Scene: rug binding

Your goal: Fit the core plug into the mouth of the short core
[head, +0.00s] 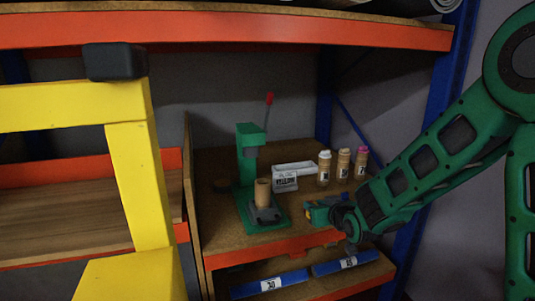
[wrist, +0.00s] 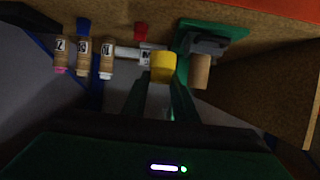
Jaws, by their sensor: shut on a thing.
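The short core (head: 262,192) is a tan cardboard tube standing upright on the grey seat of a green press. It also shows in the wrist view (wrist: 201,72), where the scene appears upside down. My gripper (head: 314,209) is shut on the core plug (wrist: 163,66), a yellow round piece held at the fingertips. In the head view the gripper is in front and to the right of the core, near the shelf's front edge. The plug is apart from the core; its far side and the inside of the core's mouth are hidden.
The green press (head: 247,160) with a red-tipped lever rises behind the core. A white labelled box (head: 285,184) and three capped cardboard tubes (head: 343,164) stand behind. Blue rolls (head: 270,284) lie on the shelf below. A yellow frame (head: 135,170) stands at the left.

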